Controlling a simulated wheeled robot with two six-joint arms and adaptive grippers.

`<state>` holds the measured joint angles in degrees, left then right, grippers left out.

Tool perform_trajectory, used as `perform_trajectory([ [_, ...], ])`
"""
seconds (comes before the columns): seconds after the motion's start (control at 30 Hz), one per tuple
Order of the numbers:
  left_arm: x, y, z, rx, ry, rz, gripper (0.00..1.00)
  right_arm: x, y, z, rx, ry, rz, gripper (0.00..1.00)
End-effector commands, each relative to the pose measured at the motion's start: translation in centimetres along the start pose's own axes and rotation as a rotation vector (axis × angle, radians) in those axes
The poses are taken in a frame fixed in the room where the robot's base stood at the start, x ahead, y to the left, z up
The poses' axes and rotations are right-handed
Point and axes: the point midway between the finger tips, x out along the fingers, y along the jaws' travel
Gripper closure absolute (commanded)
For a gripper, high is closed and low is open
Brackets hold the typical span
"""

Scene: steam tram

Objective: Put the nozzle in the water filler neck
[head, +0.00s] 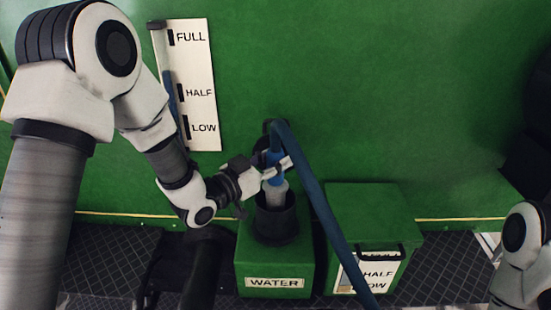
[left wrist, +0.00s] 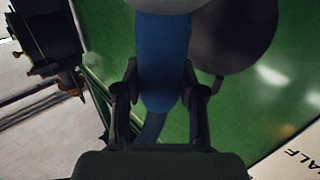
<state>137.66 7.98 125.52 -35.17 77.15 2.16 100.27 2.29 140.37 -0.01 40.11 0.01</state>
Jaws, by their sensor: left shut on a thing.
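My left gripper (head: 278,170) is shut on the blue grip of the nozzle (head: 275,160), just above the WATER box. The nozzle points down, and its pale grey spout (head: 277,192) meets the mouth of the black water filler neck (head: 276,225). I cannot tell how far the spout is inside the neck. In the left wrist view the blue nozzle (left wrist: 163,55) lies between the fingers of my left gripper (left wrist: 160,82). My right gripper is out of view; only part of my right arm shows at the right edge.
A blue hose (head: 325,215) runs from the nozzle's top down to the right. The green WATER box (head: 273,265) carries the neck. Another green box (head: 372,215) with a level plate stands to its right. A FULL/HALF/LOW gauge (head: 200,85) is on the green wall behind.

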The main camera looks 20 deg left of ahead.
Motion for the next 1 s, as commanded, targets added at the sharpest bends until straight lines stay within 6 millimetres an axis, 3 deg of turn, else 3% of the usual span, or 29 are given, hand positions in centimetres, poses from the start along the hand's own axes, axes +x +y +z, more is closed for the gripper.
perform_trajectory([
  [0.83,0.0,0.0,1.5,0.001,0.003,0.000,1.00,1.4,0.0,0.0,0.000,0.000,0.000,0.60],
  [0.87,0.0,0.0,1.5,0.001,0.003,0.000,0.50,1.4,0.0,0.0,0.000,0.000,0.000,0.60],
  [0.9,0.0,0.0,1.5,0.001,0.003,0.000,0.36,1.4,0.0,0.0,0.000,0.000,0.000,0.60],
  [0.93,0.0,0.0,1.5,0.001,0.003,0.000,0.31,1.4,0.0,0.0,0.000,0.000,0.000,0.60],
  [1.0,0.0,0.0,1.6,0.001,0.002,0.000,0.31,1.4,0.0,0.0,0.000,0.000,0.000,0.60],
])
